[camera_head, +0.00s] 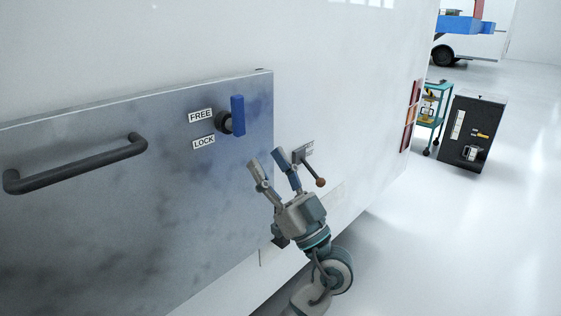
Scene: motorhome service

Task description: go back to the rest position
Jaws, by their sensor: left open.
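My left gripper (266,160) is in the lower middle of the head view, with its fingers apart and nothing between them. It points up and left, in front of the right edge of a grey metal panel (90,210), below a blue latch knob (238,116). The knob stands upright beside the labels FREE (200,115) and LOCK (203,141). The gripper appears apart from the knob. My right gripper is not in view.
A dark bar handle (80,165) juts from the panel. A lever with a brown ball end (320,182) sits close to the gripper's right. A teal trolley (433,115) and a black cabinet (472,132) stand farther back. The white floor at right is clear.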

